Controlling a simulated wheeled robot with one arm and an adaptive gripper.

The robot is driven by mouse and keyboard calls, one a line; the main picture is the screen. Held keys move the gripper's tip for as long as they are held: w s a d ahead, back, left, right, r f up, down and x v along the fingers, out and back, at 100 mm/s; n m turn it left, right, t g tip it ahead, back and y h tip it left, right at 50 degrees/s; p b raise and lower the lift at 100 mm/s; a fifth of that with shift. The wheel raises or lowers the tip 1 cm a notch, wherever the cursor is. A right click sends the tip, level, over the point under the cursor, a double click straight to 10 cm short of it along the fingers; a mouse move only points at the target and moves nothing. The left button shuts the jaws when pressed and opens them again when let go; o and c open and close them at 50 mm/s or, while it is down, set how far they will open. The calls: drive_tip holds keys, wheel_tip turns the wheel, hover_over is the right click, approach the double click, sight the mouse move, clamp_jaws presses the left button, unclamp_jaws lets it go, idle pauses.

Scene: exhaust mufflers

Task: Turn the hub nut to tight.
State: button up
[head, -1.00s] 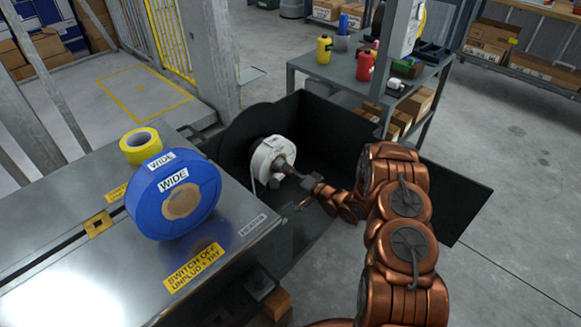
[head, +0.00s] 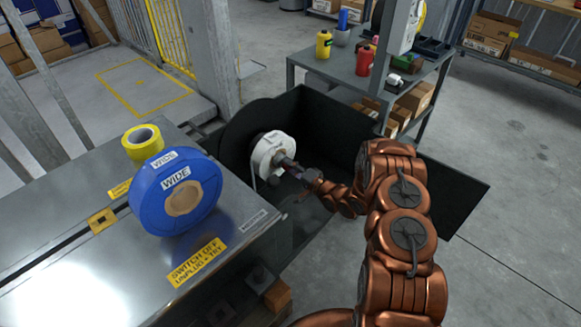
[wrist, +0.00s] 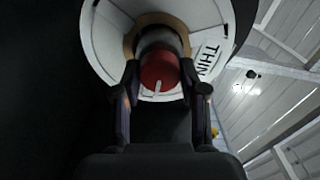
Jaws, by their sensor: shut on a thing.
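A white roll marked "THIN" (head: 270,153) sits upright on a hub inside the dark housing in the head view. It fills the top of the wrist view (wrist: 108,42), with a brown core around a dark hub. The red hub nut (wrist: 160,68) is at the hub's end, with a white mark (wrist: 157,88) on its face near the lower edge. My gripper (wrist: 160,76) is shut on the hub nut, one finger on each side. In the head view my gripper (head: 298,170) is at the hub, and the nut is mostly hidden.
A blue roll marked "WIDE" (head: 177,198) and a yellow tape roll (head: 143,142) stand on the metal machine top (head: 75,235). A dark panel (head: 425,185) stands behind and right of my arm. A grey table (head: 330,70) with bottles is behind.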

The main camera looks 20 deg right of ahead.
drive_tip(key=o, duration=1.1)
drive_tip(key=shift+o, duration=0.2)
drive_tip(key=shift+s+d, duration=0.1)
drive_tip(key=v, duration=1.1)
drive_tip(key=shift+s+d, duration=0.15)
drive_tip(key=shift+s, duration=0.25)
